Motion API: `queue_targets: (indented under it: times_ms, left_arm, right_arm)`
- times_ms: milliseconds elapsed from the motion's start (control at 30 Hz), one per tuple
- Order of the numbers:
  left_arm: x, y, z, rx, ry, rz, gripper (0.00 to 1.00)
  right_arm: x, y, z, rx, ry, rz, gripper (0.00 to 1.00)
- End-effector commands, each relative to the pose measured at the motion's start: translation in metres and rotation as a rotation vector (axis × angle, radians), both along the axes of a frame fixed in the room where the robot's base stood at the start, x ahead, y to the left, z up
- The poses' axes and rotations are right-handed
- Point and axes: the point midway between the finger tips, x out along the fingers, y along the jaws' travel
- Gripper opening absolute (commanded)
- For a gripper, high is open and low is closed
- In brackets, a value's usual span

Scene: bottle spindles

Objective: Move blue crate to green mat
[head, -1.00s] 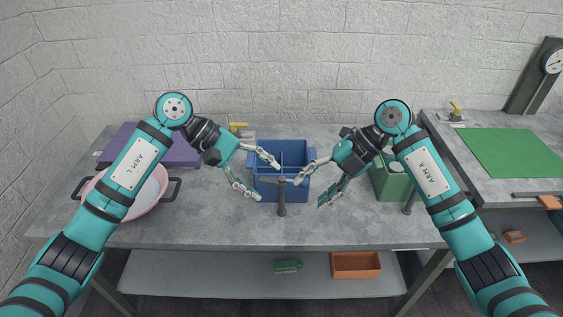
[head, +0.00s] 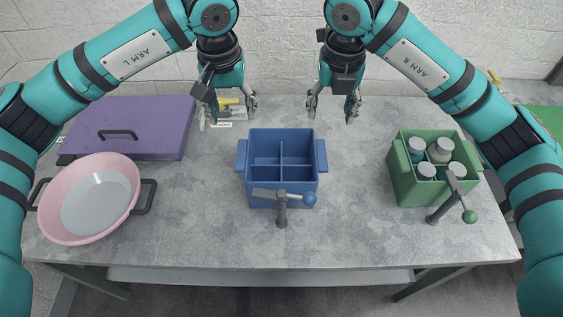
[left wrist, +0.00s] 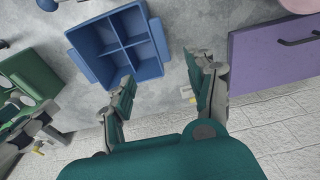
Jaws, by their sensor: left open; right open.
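The blue crate (head: 262,147) stands upright on the grey table, with several empty compartments and a handle on each side. It also shows in the left wrist view (left wrist: 150,68). My left gripper (head: 230,112) is open and empty, pointing down behind the crate's left half. In the left wrist view the crate lies ahead of its open fingers (left wrist: 160,88). My right gripper (head: 331,112) is open and empty behind the crate's right side. Neither touches the crate. The green mat (head: 547,118) shows only in part at the right edge, beyond my right arm.
A lever spindle with a blue knob (head: 310,199) stands against the crate's front. A green crate (head: 408,190) with bottles stands right, a green-knobbed spindle (head: 469,216) before it. A pink basin (head: 75,236) and purple case (head: 150,116) are left. Bare table flanks the blue crate.

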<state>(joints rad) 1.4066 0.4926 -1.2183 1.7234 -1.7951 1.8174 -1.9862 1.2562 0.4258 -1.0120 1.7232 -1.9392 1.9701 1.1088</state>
Motion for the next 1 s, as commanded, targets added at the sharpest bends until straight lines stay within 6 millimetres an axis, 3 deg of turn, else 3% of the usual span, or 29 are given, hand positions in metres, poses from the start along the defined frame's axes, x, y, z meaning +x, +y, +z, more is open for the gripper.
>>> queue_targets:
  times_ms: [200, 367, 1000]
  left_arm:
    - [0.000, 0.000, -0.002, -0.002, 0.002, 0.002, 0.57]
    - [0.002, 0.000, -0.017, -0.002, 0.004, 0.004, 0.57]
    - [0.016, 0.000, -0.139, -0.003, 0.005, 0.005, 0.57]
  right_arm:
    - [0.000, 0.000, -0.002, 0.001, 0.002, -0.001, 0.57]
    - [0.001, 0.000, -0.017, 0.001, 0.006, -0.001, 0.57]
    - [0.016, 0.000, -0.139, 0.002, 0.006, -0.001, 0.57]
